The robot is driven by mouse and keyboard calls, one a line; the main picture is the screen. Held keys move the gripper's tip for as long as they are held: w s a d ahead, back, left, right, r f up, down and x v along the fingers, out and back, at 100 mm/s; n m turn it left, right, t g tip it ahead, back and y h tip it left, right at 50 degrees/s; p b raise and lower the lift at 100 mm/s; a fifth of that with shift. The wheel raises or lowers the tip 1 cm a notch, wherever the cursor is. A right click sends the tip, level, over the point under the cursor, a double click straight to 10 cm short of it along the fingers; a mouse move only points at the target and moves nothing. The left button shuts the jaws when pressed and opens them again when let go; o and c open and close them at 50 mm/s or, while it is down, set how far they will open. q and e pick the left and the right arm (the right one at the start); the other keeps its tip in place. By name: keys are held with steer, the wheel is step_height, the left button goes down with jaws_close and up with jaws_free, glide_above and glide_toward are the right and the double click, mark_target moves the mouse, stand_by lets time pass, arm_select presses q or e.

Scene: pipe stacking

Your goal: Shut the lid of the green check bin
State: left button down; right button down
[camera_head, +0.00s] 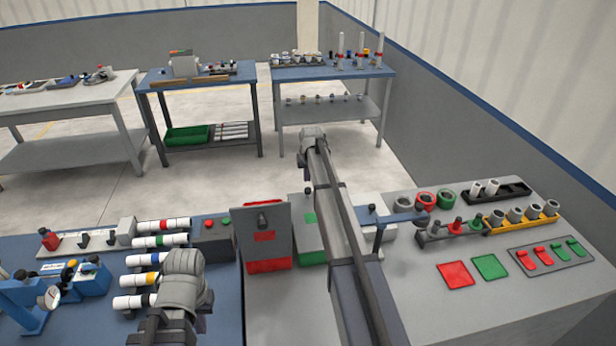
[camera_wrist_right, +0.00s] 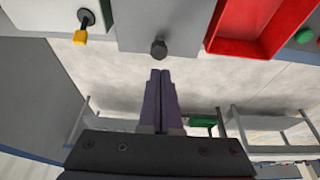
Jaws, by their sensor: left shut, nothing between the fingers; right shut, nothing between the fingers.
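My left gripper (camera_head: 183,285) is shut and empty above the blue table.
Left of the green bin, the red bin (camera_head: 270,266) stands open with its grey lid (camera_head: 262,225) raised. Pipes (camera_head: 160,241) lie on the blue table. Floor lies open behind.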

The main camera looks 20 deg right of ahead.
steer(key=p+v, duration=0.7)
steer(key=v, duration=0.2)
steer(key=shift+w+d, duration=0.2)
steer(key=shift+w, duration=0.05)
